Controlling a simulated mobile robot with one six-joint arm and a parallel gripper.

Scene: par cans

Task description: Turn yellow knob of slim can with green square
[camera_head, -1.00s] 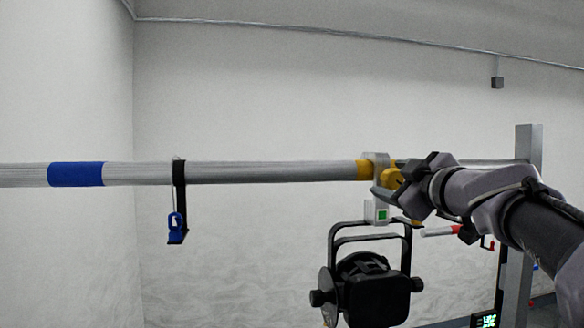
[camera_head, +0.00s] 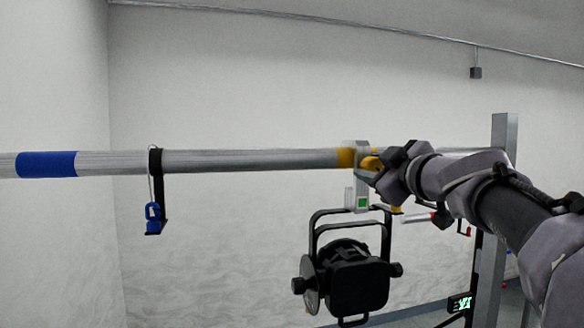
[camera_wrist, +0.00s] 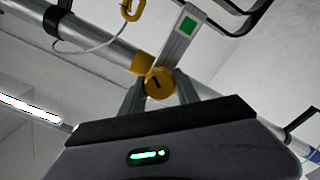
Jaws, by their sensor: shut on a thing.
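The slim black can (camera_head: 350,275) hangs below the silver pipe (camera_head: 250,160) from a grey clamp. The green square (camera_head: 362,202) is on the clamp's lower part; it also shows in the wrist view (camera_wrist: 188,24). The yellow knob (camera_head: 371,163) is at the clamp, beside a yellow band on the pipe. In the wrist view the yellow knob (camera_wrist: 158,82), with a dark mark on its face, sits between the fingertips of my gripper (camera_wrist: 158,90). My gripper is shut on the knob. In the head view my wrist partly hides the knob's right side.
A blue band (camera_head: 47,164) marks the pipe at left. A black strap with a blue clip (camera_head: 153,212) hangs from it. A grey upright post (camera_head: 503,135) stands at right behind my arm. The space below the pipe between strap and can is clear.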

